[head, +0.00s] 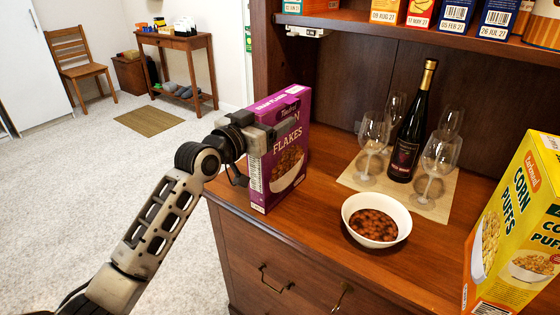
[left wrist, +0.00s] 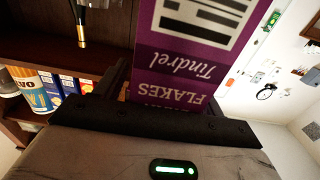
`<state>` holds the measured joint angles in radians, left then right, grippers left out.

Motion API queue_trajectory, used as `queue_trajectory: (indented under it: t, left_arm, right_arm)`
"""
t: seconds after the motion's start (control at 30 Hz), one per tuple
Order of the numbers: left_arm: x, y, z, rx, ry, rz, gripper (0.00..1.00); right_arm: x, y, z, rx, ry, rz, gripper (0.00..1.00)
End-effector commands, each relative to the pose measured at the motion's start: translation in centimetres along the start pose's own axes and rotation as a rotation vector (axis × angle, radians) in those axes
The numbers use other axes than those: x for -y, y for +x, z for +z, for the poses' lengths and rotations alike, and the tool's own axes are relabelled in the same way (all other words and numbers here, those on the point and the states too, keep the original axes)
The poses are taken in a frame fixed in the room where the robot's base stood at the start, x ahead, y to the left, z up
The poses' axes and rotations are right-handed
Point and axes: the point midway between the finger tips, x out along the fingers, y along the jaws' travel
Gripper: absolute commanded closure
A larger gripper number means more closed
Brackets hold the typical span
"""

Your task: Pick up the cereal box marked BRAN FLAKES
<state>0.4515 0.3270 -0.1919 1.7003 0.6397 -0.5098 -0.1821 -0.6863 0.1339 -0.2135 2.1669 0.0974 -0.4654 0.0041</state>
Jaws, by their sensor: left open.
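The purple BRAN FLAKES box (head: 285,165) stands upright at the left end of the wooden counter in the head view. It also fills the upper middle of the left wrist view (left wrist: 190,65), its lettering upside down. My left gripper (head: 271,135) is at the upper part of the box, with a finger across its front face. The jaws are open, with the box at or between them; the far finger is hidden, and I cannot tell whether either finger touches the box. My right gripper is not in view.
A white bowl (head: 376,220) of brown cereal sits right of the box. A dark bottle (head: 408,135) and several wine glasses (head: 373,140) stand on a mat (head: 436,207) behind it. A yellow CORN PUFFS box (head: 520,230) is at far right. A shelf with boxes hangs above.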

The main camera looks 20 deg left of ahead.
Motion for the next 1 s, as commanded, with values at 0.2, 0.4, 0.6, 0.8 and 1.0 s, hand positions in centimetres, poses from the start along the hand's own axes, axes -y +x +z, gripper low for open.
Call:
queue_trajectory:
  t: [0.2,0.4,0.6,0.8,1.0]
  left_arm:
    - [0.0,0.0,0.0,0.000,0.000,0.000,0.81]
    - [0.0,-0.1,-0.1,-0.004,0.001,-0.001,1.00]
    - [0.0,-0.1,-0.5,-0.005,0.002,-0.001,1.00]
    - [0.0,0.0,-2.8,-0.009,0.004,0.000,1.00]
    - [-0.5,-2.8,-6.9,-0.010,0.006,0.000,1.00]
  right_arm:
    - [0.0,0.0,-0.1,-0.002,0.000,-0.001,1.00]
    - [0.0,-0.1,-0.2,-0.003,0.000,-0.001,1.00]
    - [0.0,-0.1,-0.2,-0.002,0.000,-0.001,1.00]
    - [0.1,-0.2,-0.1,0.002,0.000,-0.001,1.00]
    - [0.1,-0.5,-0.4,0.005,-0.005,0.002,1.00]
